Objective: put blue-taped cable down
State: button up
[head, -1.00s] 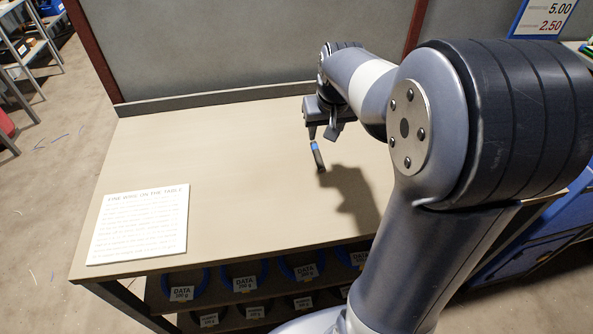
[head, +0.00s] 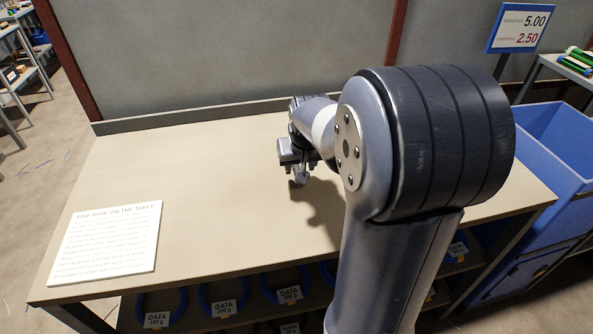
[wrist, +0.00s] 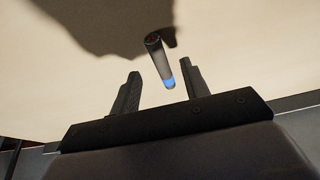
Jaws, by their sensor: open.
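The cable (wrist: 158,58) is a short dark grey piece with a blue tape band at its near end and a reddish-brown far end. In the wrist view it lies between and just beyond the fingertips, with a gap on both sides. My gripper (wrist: 160,69) is open around its taped end. I cannot tell if the whole cable rests on the table. In the head view my gripper (head: 300,180) is low over the middle of the table (head: 200,170), and the cable cannot be made out there.
A white printed sheet (head: 105,240) lies at the table's front left. The tabletop between it and my gripper is clear. A blue bin (head: 560,150) stands off the right edge. Labelled blue coils (head: 222,300) sit on the shelf below. A grey wall panel (head: 220,50) rises behind.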

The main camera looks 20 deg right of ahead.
jog(key=x, duration=0.3)
jog(key=shift+f, duration=0.1)
grip_shut()
dwell(0.4)
